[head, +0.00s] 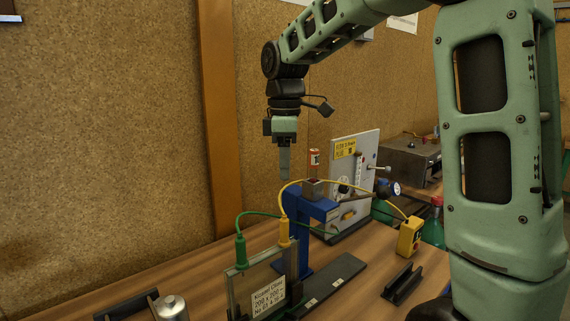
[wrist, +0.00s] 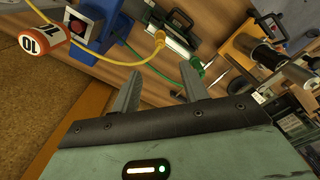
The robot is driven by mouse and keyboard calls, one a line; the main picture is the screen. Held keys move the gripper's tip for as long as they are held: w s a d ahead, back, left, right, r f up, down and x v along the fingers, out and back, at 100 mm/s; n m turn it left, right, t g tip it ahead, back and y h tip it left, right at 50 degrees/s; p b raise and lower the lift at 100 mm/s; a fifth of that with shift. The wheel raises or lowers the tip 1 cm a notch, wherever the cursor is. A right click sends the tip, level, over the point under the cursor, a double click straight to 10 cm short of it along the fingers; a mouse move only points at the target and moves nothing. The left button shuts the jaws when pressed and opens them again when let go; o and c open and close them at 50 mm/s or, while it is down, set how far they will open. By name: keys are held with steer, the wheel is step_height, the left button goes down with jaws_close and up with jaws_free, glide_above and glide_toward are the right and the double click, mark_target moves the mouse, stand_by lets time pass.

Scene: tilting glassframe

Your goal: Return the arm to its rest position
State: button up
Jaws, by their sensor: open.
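My gripper (head: 284,177) hangs pointing down from the bent arm, above the bench and over the blue stand (head: 304,205). It holds nothing. The wrist view shows its two fingers (wrist: 160,86) apart with free space between them. The glass frame (head: 262,281), with a white label, stands upright on the bench below and to the left of the gripper. A green plug (head: 240,250) and a yellow plug (head: 284,232) sit at its top edge, each with a cable. My gripper is clear of the frame and cables.
A small orange-and-white cylinder (head: 314,160) rises near the gripper, before a pale upright panel (head: 356,180). A yellow box (head: 409,236) and a black holder (head: 402,284) are at right. A metal weight (head: 171,307) is front left. The cork wall (head: 110,130) is behind; air left of the gripper is free.

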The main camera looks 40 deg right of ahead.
stand_by(0.6)
steer(key=s+a+f+b, duration=0.1)
steer(key=s+a+f, duration=0.3)
steer(key=a, duration=0.5)
steer(key=s+a+f, duration=0.4)
steer(key=s+a, duration=0.1)
steer(key=a, duration=0.4)
steer(key=s+a+f, duration=0.2)
steer(key=s+f, duration=0.1)
steer(key=s, duration=0.2)
steer(key=s+a+f+m+b, duration=0.1)
steer(key=s+a+f, duration=0.1)
steer(key=s, duration=0.3)
steer(key=s+a+f+m, duration=0.1)
steer(key=s+a+f, duration=0.1)
steer(key=s, duration=0.3)
steer(key=shift+a+f+y, duration=0.3)
steer(key=shift+f, duration=0.5)
